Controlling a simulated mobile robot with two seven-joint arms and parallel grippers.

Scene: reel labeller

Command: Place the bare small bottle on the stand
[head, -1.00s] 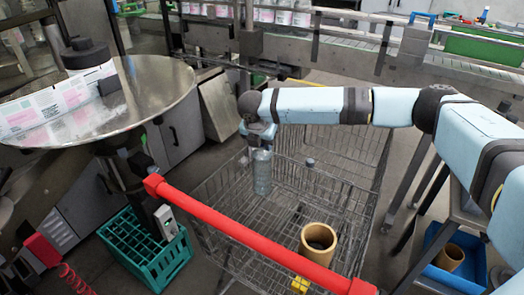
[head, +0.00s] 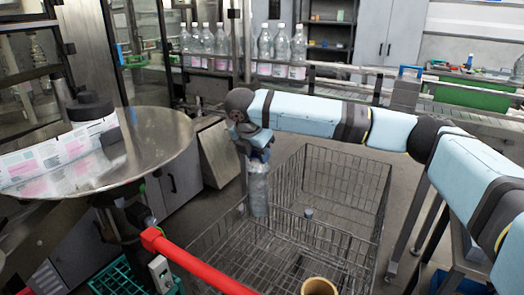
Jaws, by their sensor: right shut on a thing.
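My right gripper (head: 257,155) is shut on the bare small bottle (head: 258,192), a clear bottle with no label that I can see. The bottle hangs upright below the gripper, in front of the wire cart in the picture. Its top is hidden by the fingers. My left gripper is out of view. I cannot tell for sure which thing is the stand. A round steel table (head: 165,150) at the left carries a label reel with a pink and white label strip (head: 60,165).
The wire cart (head: 345,185) stands below my right arm, with a red handle (head: 190,265) and a tan cylinder (head: 319,287) at the bottom. A teal crate (head: 118,278) is at the lower left. Several clear bottles (head: 265,45) stand on the conveyor behind.

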